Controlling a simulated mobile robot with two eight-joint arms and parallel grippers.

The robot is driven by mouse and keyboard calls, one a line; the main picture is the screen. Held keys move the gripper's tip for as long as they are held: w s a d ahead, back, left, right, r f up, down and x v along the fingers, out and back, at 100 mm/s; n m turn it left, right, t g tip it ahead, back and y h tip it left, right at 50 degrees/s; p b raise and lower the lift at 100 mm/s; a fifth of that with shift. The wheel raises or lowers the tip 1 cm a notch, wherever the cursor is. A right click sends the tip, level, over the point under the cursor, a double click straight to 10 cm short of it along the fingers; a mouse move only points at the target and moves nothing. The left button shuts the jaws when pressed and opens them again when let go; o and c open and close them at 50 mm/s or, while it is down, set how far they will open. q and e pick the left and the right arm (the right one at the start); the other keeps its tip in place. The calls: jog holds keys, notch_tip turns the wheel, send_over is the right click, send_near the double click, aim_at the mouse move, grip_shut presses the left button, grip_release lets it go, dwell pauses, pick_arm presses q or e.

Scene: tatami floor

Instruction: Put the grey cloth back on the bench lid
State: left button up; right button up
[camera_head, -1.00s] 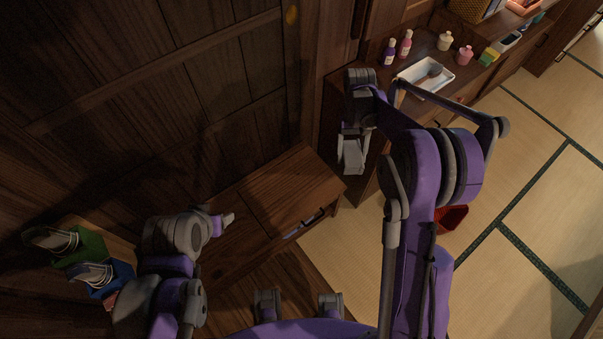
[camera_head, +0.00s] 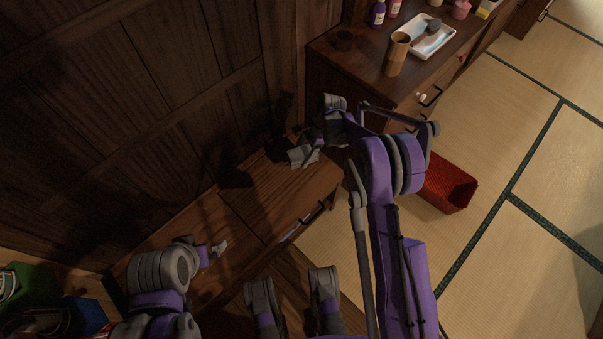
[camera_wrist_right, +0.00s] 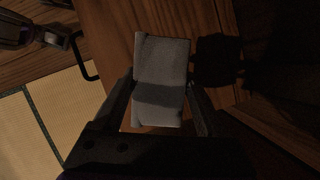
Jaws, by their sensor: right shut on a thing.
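The grey cloth (camera_head: 303,157) is a small folded block held in my right gripper (camera_head: 316,146), at the back end of the bench. In the right wrist view the cloth (camera_wrist_right: 162,62) sits between the two fingers of my right gripper (camera_wrist_right: 161,108), with brown wood behind it. The wooden bench lid (camera_head: 275,195) lies below and in front of the cloth. I cannot tell whether the cloth touches the lid. My left gripper (camera_head: 218,249) is over the near left part of the bench, apart from the cloth; its jaw opening is too small to judge.
A cabinet (camera_head: 345,72) stands beyond the bench, carrying a brown cup (camera_head: 397,54), a white tray (camera_head: 432,38) and bottles. A red bin (camera_head: 448,186) stands on the tatami at right. Shoes lie at lower left. A wooden panelled wall (camera_head: 120,100) borders the bench.

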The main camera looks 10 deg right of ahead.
aim_at(299, 173)
notch_tip(299, 173, down, 10)
jog(key=shift+r+b, duration=0.2)
jog(key=shift+b, duration=0.55)
jog(key=shift+f, duration=0.1)
jog(key=shift+f, duration=0.1)
jog(key=o, duration=1.4)
jog(key=shift+c, duration=0.2)
